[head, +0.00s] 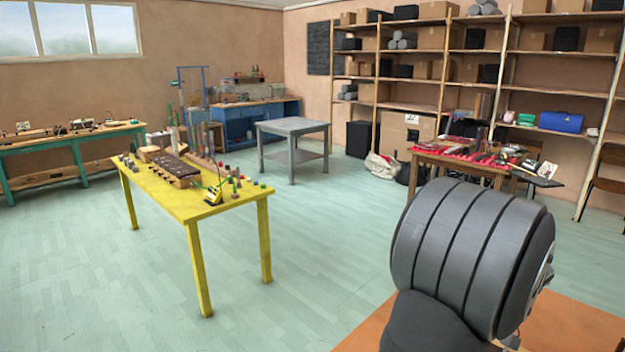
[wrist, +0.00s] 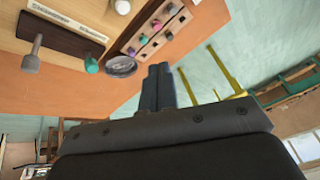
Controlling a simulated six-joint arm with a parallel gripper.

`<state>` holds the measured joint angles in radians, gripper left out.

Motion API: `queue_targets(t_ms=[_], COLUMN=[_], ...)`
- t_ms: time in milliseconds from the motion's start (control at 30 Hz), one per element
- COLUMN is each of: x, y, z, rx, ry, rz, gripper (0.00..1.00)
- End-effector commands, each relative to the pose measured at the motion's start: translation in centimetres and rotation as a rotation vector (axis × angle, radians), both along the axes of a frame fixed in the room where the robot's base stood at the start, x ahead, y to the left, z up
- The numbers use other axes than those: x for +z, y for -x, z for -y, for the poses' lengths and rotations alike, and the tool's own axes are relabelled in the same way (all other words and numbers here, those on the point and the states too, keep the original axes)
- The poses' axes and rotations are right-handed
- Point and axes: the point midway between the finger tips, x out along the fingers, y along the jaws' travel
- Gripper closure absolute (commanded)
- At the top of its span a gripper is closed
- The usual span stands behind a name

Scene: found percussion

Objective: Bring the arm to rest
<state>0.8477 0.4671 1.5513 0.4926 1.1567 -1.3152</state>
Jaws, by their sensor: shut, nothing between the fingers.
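My gripper (wrist: 158,75) shows in the wrist view with its two dark fingers together and nothing between them. It is apart from the orange table (wrist: 105,12), whose edge lies beyond and to the left of the fingertips. In the head view a large dark grey ribbed part of my arm fills the lower right. My gripper is not visible in the head view.
A yellow table (head: 190,203) with small objects stands further off. Open green floor (head: 330,240) lies between.

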Motion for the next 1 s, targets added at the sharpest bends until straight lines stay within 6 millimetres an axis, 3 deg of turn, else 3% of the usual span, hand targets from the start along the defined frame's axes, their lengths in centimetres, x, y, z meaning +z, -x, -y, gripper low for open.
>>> queue_targets(t_ms=[700,1000], x=[5.3,-1.4], y=[-0.5,-0.3], z=[1.7,1.7], rx=[0.526,0.521], ry=[0.378,0.367], rz=[-0.264,-0.265], gripper=[1.0,1.0])
